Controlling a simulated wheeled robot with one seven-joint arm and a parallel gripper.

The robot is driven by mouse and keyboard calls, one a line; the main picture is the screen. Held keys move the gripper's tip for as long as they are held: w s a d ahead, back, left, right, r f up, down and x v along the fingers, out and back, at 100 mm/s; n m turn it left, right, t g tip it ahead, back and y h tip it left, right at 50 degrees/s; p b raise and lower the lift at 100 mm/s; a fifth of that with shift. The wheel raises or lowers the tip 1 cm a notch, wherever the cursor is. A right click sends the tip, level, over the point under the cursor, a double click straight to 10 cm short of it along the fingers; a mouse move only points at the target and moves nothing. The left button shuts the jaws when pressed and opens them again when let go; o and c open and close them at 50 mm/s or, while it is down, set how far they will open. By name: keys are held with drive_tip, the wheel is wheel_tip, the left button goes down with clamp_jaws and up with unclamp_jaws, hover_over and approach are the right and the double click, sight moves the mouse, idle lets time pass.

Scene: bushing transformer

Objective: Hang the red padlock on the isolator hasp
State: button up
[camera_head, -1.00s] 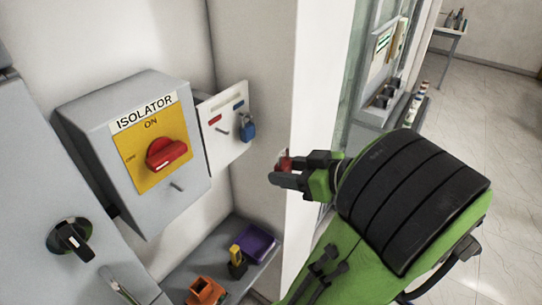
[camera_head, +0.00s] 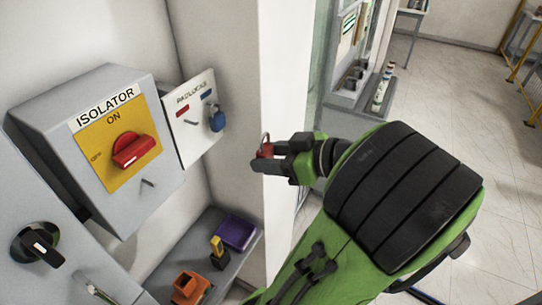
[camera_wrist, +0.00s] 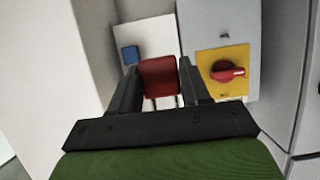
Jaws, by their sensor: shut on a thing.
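The red padlock (camera_head: 266,148) is between the fingers of my gripper (camera_head: 268,158), its shackle pointing up in the head view. In the wrist view the red padlock body (camera_wrist: 160,77) fills the gap between both fingers of my gripper (camera_wrist: 160,80). The grey isolator box (camera_head: 50,121) has a yellow plate with a red rotary handle (camera_head: 134,150). A small metal peg, likely the hasp (camera_head: 148,183), sticks out below the yellow plate. My gripper is to the right of the box and apart from it.
A white padlock board (camera_head: 193,147) with a blue padlock (camera_head: 217,119) stands between the box and my gripper. A white wall edge (camera_head: 285,80) is close behind my gripper. A shelf below holds a purple tray (camera_head: 235,232), a yellow-black item (camera_head: 218,252) and an orange item (camera_head: 188,288).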

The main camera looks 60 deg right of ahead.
drive_tip(key=s, duration=0.7)
drive_tip(key=shift+d, duration=0.15)
idle(0.6)
drive_tip(key=shift+w, duration=0.1)
idle(0.9)
